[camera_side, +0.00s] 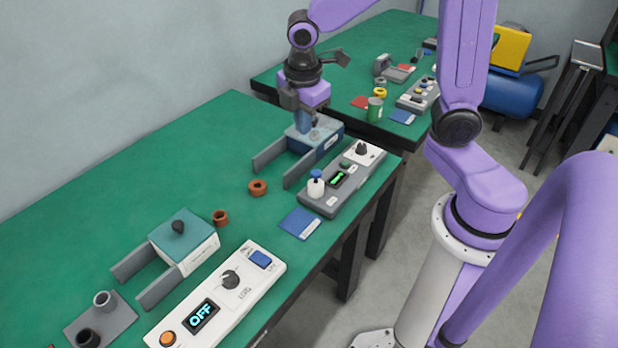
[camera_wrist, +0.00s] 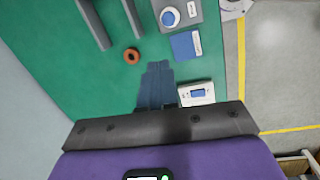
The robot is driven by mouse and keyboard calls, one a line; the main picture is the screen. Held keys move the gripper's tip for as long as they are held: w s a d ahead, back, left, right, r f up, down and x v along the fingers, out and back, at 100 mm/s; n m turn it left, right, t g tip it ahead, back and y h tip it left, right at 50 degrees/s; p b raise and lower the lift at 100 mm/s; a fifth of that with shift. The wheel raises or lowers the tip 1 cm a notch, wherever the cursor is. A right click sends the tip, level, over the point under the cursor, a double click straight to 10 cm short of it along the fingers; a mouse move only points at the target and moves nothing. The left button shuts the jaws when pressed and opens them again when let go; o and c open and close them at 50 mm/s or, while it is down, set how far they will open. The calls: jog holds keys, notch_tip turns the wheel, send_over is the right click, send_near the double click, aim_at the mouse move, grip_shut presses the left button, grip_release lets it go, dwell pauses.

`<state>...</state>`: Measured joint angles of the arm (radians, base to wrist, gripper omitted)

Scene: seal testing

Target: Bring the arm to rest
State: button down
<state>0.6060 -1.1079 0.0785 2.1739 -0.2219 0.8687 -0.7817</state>
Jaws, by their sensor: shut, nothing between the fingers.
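My gripper (camera_side: 304,126) hangs fingers down at the end of my purple arm. In the side view its fingers overlap the blue box at the far end of the green table. The height above the table is hard to judge. In the wrist view the blue-grey fingers (camera_wrist: 158,68) are together with nothing between them. Below them the wrist view shows green table top, and the fingers hide part of it.
On the table (camera_side: 120,180) are a blue box (camera_side: 325,140) between grey rails, an orange ring (camera_side: 257,187), a blue card (camera_side: 300,222), a grey panel (camera_side: 330,193) and a white panel (camera_side: 236,299) reading OFF. A teal-topped box (camera_side: 184,240) stands nearer. Bare table lies at left.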

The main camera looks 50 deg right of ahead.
jog(key=s+a+m+g+y, duration=0.1)
jog(key=s+a+m+y, duration=0.1)
jog(key=s, duration=1.9)
jog(key=shift+a+r+m, duration=0.15)
jog(key=shift+r+m, duration=0.25)
jog(key=shift+m, duration=0.5)
